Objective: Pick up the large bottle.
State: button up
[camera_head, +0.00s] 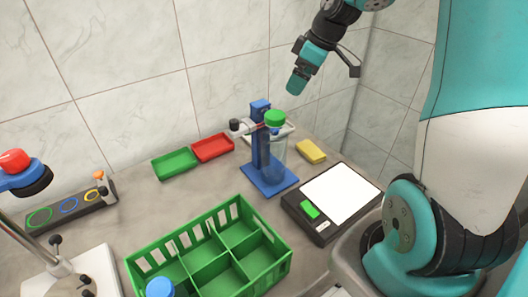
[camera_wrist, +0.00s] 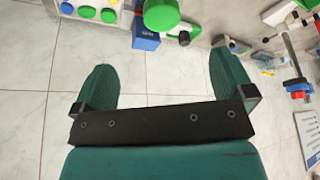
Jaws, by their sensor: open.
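A clear bottle with a green cap (camera_head: 275,150) stands upright at a blue stand (camera_head: 262,140), the tallest bottle I can make out. A clamp arm reaches towards its upper part; whether it grips the bottle I cannot tell. My gripper (camera_head: 298,80) is raised above and behind it, apart from it. In the wrist view my gripper (camera_wrist: 165,85) is open, with two green fingers wide apart and nothing between them. A green round cap (camera_wrist: 161,12) shows at the top edge there, beyond the fingers; most of what is under it is hidden.
A green divided crate (camera_head: 222,212) stands in front, with a blue-topped item (camera_head: 160,288) at its near edge. A scale (camera_head: 335,200) is to the right. Green (camera_head: 175,163) and red (camera_head: 213,148) trays, a yellow block (camera_head: 311,151) and a tiled wall are behind.

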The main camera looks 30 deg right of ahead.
aim_at(277, 115)
jog(key=p+x, duration=0.2)
jog(key=x, duration=0.8)
jog(key=shift+a+f, duration=0.2)
jog(key=shift+f, duration=0.15)
jog(key=shift+p+x, duration=1.45)
jog(key=shift+x, duration=1.3)
jog(key=shift+w+d, duration=0.1)
jog(key=c, duration=1.4)
jog(key=shift+r, duration=0.1)
jog(key=c, duration=0.4)
